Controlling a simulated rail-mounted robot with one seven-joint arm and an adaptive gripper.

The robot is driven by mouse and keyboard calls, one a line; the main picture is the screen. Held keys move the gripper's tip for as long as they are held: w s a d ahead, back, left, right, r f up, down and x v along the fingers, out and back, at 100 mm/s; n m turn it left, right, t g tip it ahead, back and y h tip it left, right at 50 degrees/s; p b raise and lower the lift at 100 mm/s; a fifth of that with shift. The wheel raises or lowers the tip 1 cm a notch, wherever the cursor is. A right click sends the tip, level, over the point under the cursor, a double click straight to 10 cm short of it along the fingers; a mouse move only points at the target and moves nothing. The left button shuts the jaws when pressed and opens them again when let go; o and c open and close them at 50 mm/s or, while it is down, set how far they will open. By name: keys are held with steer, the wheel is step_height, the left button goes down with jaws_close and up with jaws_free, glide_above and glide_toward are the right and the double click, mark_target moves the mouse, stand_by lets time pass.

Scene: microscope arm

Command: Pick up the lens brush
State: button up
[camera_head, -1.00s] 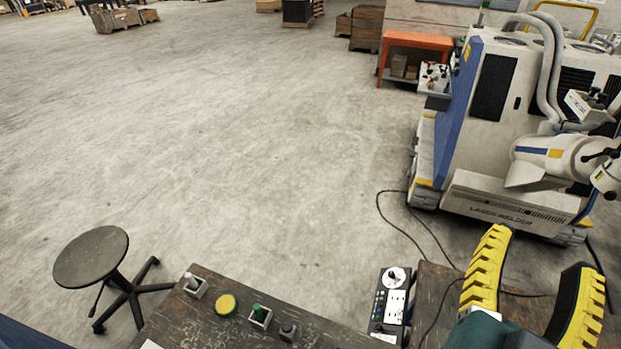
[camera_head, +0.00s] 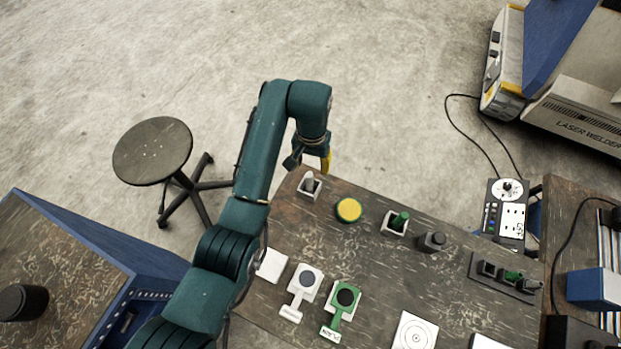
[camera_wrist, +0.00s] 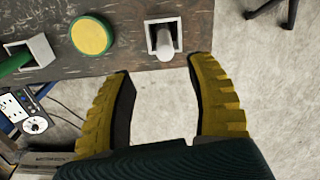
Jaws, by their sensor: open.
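No thing is clearly recognisable as the lens brush. A pale grey handle stands in a white square holder (camera_head: 309,187) at the bench's far left corner; in the wrist view the handle (camera_wrist: 165,42) lies just beyond my fingertips, roughly between them. A green handle (camera_head: 399,221) stands in a similar white holder further right; part of it (camera_wrist: 14,63) shows at the wrist view's left. My gripper (camera_wrist: 161,72) is open and empty at the bench edge. In the head view only a yellow finger (camera_head: 326,160) shows beneath my wrist.
A yellow disc (camera_head: 348,210) lies between the two holders. A dark grey knob (camera_head: 433,242) and a dark rack (camera_head: 503,276) are further right on the wooden bench (camera_head: 375,275). White and green paddle-shaped pieces lie nearer. A stool (camera_head: 152,150) stands left on open floor.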

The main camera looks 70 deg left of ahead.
mark_target(309, 181)
step_height(309, 181, down, 5)
steer(key=shift+f, duration=0.1)
steer(key=f, duration=0.5)
steer(key=shift+s+a+f+b, duration=0.15)
steer(key=shift+a+f+b, duration=0.15)
steer(key=shift+f+b, duration=0.05)
jaws_close()
